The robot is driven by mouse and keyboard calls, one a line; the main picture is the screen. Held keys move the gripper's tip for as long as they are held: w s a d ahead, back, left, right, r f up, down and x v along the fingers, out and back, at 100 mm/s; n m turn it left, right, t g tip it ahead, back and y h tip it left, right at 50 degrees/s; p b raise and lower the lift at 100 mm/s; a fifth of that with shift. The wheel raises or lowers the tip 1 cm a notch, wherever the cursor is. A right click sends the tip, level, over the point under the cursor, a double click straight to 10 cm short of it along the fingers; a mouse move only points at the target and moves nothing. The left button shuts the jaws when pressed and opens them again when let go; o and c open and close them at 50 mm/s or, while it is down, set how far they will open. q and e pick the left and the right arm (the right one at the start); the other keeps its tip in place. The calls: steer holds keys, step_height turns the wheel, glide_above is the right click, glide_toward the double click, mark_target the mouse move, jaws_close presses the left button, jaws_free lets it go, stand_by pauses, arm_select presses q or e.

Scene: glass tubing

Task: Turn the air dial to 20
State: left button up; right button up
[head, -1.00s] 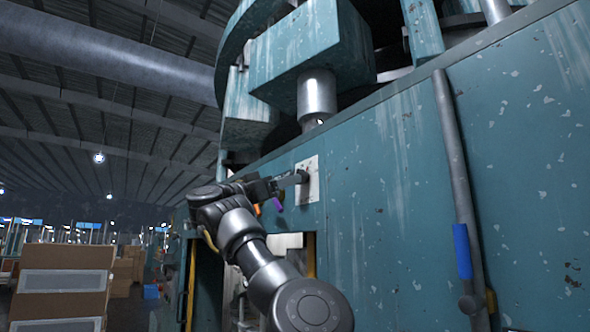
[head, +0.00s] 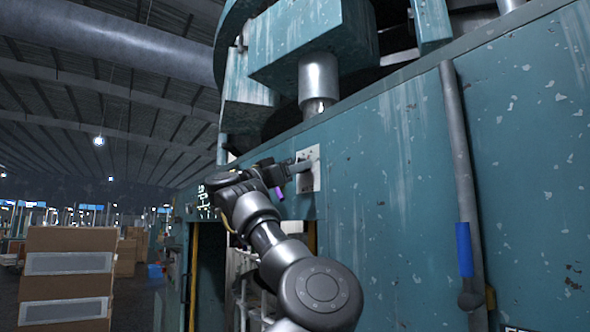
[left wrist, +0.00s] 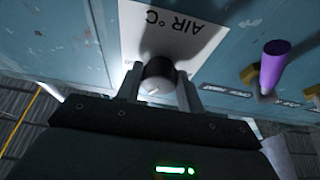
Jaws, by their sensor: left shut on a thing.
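The air dial is a dark round knob with a pale face (left wrist: 157,84) in the left wrist view. It stands out from a white plate marked "AIR °C" (left wrist: 195,25), which appears upside down there. My left gripper (left wrist: 158,88) is shut on the dial, one finger on each side. In the head view the left gripper (head: 300,167) reaches the same white plate (head: 314,180) on the teal machine, and the dial is hidden by the fingers. The dial's setting and scale cannot be read. My right gripper is in neither view.
A purple handle (left wrist: 272,64) sticks out near the plate, close to the gripper; it also shows in the head view (head: 279,193). The teal machine wall (head: 400,200) fills the right. A grey pipe with a blue grip (head: 463,250) runs down it. Cardboard boxes (head: 68,240) stand at left.

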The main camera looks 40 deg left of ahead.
arm_select(q)
steer(key=shift+s+d+r+n+g+y+b, duration=0.15)
steer(key=shift+n+g+y+b, duration=0.9)
steer(key=shift+n, duration=3)
steer(key=shift+w+d+r+n+g+y+b, duration=0.1)
steer(key=shift+r+n+g+y+b, duration=0.2)
steer(key=shift+n+y, duration=2.6)
steer(key=shift+s+d+r+n+g+y+b, duration=0.2)
steer(key=shift+n+g+b, duration=0.5)
steer(key=shift+n, duration=4.45)
steer(key=shift+w+f, duration=0.1)
steer(key=o, duration=1)
steer(key=shift+a, duration=0.1)
